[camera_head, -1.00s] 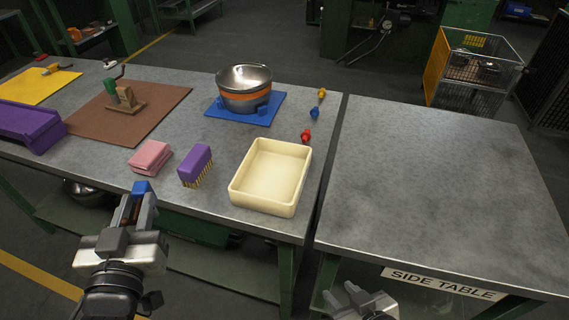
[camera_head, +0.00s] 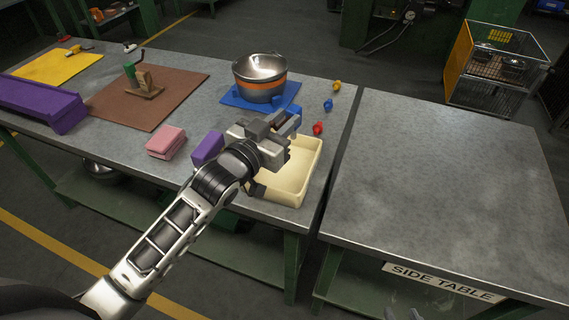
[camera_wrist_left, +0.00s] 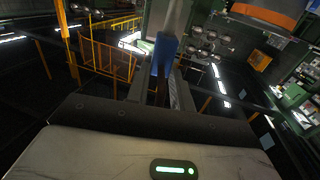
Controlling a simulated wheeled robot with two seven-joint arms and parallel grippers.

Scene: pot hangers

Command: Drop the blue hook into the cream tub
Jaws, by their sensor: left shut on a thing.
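My left gripper (camera_head: 283,128) is shut on the blue hook (camera_head: 292,116), which shows at its far end. In the left wrist view the blue hook (camera_wrist_left: 164,52) stands up between the fingers. The cream tub (camera_head: 312,168) is on the workbench. The gripper and hook are above the tub's back left part and hide it; the visible inside of the tub looks empty. Only a small tip of my right gripper (camera_head: 402,314) shows at the bottom edge, too little to tell its state.
A steel bowl (camera_head: 260,68) with an orange band sits on a blue stand (camera_head: 232,97) behind the gripper. The side table (camera_head: 440,180) is bare.

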